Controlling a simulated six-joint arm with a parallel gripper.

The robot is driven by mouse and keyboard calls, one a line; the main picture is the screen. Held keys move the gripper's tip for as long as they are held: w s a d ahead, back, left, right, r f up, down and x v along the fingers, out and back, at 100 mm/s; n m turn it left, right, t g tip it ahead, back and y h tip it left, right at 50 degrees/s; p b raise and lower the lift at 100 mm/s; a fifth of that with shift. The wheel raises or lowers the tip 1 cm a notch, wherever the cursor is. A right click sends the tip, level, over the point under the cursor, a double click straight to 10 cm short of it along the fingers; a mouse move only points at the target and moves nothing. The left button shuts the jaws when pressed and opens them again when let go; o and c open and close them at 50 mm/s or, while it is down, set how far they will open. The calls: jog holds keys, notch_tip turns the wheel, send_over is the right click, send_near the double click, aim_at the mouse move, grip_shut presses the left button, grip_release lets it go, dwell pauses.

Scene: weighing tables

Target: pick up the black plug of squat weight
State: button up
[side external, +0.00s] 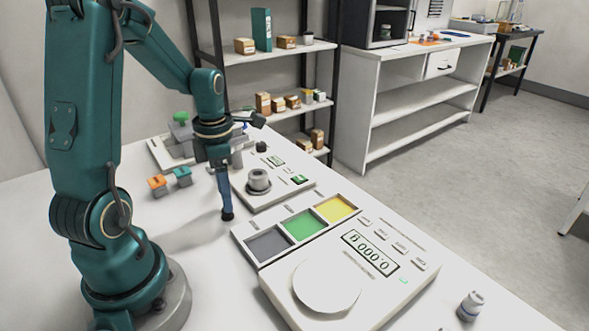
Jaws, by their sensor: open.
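My gripper (227,214) points down over the white table, in front and to the left of the smaller scale (296,195).
A grey cylinder weight (258,181) stands on the smaller scale. A tray with grey, green and yellow squares (261,263) and a larger scale (381,284) lie nearer. Orange (157,186) and green (182,176) blocks stand at left.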

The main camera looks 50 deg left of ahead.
jog(key=shift+f, duration=1.7)
grip_shut()
jog(key=shift+r, duration=0.1)
